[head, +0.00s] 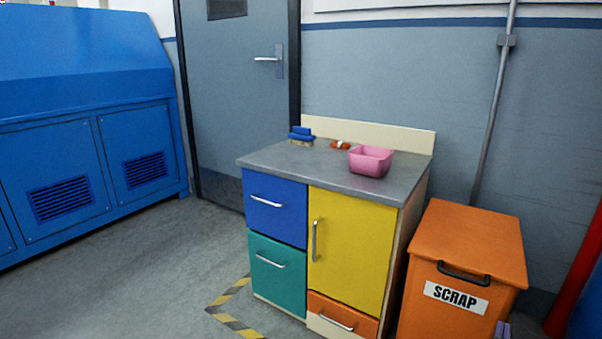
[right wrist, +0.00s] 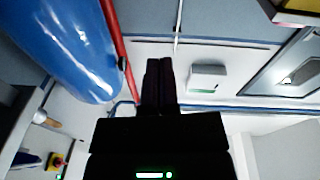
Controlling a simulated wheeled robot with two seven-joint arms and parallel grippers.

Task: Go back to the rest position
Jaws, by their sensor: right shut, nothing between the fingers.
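My right gripper (right wrist: 159,65) shows in the right wrist view as two dark fingers side by side, shut with nothing between them. It points up toward the wall and ceiling area, away from any object. In the head view only a small purple tip (head: 503,330), which looks like part of my right gripper, shows at the bottom edge, in front of the scrap bin's right side. My left gripper is in neither view.
A cabinet with a grey top (head: 320,165) stands ahead, holding a pink bin (head: 371,161), a blue brush (head: 301,136) and a small orange item (head: 340,145). An orange scrap bin (head: 465,245) stands beside it. A blue machine (head: 80,120) is left. The floor (head: 140,280) at front left is clear.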

